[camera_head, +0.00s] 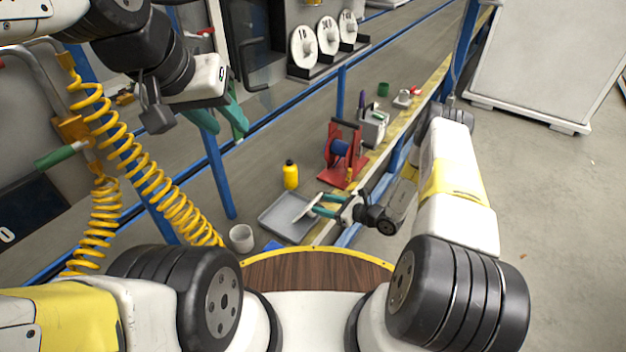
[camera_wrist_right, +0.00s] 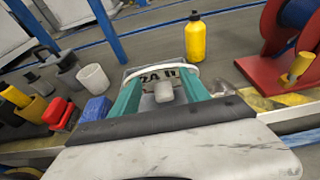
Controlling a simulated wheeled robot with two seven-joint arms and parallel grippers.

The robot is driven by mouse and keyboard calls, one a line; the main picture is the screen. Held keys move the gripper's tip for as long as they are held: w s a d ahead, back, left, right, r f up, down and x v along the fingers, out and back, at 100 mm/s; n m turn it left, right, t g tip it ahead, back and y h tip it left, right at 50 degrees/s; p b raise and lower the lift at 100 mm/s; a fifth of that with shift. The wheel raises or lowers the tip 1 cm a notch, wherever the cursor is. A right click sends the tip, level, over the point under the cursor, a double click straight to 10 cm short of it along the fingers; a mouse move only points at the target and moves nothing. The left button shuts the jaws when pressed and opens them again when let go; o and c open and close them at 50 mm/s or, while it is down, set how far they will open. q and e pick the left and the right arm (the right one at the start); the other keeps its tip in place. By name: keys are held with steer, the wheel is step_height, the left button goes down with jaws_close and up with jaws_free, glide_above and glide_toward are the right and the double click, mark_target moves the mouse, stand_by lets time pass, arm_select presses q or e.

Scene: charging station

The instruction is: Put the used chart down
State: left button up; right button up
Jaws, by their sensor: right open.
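The used chart appears to be the pale round disc (camera_head: 308,208) at my right gripper's fingertips in the head view, over the grey tray (camera_head: 270,219). In the right wrist view, a white-rimmed disc with dark marks (camera_wrist_right: 154,72) shows between the teal fingers. My right gripper (camera_head: 319,205) is open around the disc; whether the disc touches the tray is not clear. My left gripper (camera_head: 222,118) hangs at upper left, its teal fingers apart and empty, far from the disc.
A yellow bottle (camera_head: 291,175), a red stand with a blue spool (camera_head: 340,150), and a white cup (camera_head: 241,238) surround the tray. Three round charts (camera_head: 327,36) stand on a rack at the back. Coiled yellow hoses (camera_head: 160,190) hang on the left, near blue posts.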

steer(key=s+r+n+g, duration=0.4)
steer(key=r+n, duration=0.3)
steer(key=r, duration=0.9)
steer(key=s+r+n+g, duration=0.35)
steer(key=r+n, duration=0.35)
steer(key=r, duration=0.9)
steer(key=s+d+r+n+t+h, duration=0.2)
steer(key=s+d+r+n+h, duration=0.3)
steer(key=s+r, duration=0.4)
steer(key=s+d+r+n+t+h, duration=0.3)
steer(key=s+d+r+n+h, duration=0.2)
steer(key=s+r, duration=0.5)
steer(key=shift+s+d+r+n, duration=0.15)
steer(key=shift+s+n, duration=0.55)
steer(key=shift+s, duration=0.45)
steer(key=shift+t, duration=0.25)
